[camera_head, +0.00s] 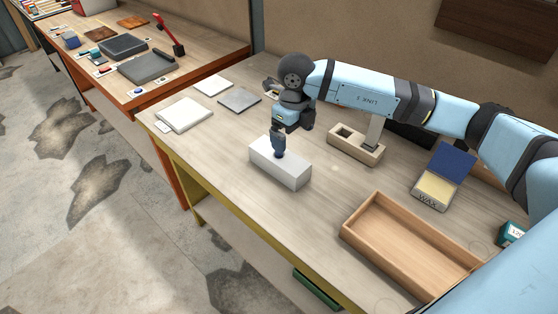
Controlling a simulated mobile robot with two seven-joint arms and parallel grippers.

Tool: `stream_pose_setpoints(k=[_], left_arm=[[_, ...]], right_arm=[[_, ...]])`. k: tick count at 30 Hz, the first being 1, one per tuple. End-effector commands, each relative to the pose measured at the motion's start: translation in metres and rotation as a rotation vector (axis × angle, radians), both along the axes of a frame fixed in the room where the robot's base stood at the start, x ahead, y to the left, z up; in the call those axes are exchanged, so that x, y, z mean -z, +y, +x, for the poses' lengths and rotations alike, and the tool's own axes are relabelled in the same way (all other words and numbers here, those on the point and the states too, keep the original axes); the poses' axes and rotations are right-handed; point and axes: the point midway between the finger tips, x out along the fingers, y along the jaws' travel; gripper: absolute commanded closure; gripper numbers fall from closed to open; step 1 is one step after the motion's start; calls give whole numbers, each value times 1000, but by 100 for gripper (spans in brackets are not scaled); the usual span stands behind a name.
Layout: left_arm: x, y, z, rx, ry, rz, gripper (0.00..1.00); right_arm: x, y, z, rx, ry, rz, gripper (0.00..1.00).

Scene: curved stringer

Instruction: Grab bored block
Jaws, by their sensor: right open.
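A pale grey block (278,168) lies on the near workbench. A dark blue, rounded upright piece (278,142) stands over its top; I cannot tell if this is part of my gripper or a separate thing, and any bore there is hidden. My right gripper (286,125) is open, just above and behind the grey block, pointing down. I cannot tell which is the bored block. My left gripper is out of view.
An open wooden tray (355,228) lies front right. A wax box (430,198) with a blue lid stands behind it. Flat pads (185,115) lie at the bench's left end. Another bench (200,62) with tools stands back left. Bench surface left of the tray is clear.

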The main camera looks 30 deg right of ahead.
Motion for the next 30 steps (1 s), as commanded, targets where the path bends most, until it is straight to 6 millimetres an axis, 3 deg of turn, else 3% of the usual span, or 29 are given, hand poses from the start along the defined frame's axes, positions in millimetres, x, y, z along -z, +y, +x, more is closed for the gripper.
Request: stream_pose_setpoints(k=[9,20,30], left_arm=[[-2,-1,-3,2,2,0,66],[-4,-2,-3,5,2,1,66],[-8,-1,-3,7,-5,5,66]], right_arm=[[61,1,-1,-2,4,1,0],[87,0,0,-2,4,2,0],[130,0,2,-3,3,2,0]])
